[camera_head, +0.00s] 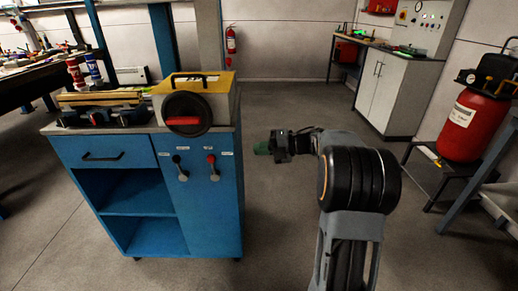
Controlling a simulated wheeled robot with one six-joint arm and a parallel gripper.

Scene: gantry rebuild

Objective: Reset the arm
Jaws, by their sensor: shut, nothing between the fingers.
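My arm rises from the bottom of the head view, right of the middle, and bends left at a large dark joint. My gripper (264,149) is at the left end of the arm, over open floor. It points left toward the blue cabinet (225,212) and is apart from it. The gripper is small here and shut, with nothing held.
The blue cabinet carries a yellow-topped box (222,104) with a dark disc, and has two levers (182,172) on its front. A red tank (470,130) stands on a stand at right. A white cabinet (392,92) is behind. Floor between them is clear.

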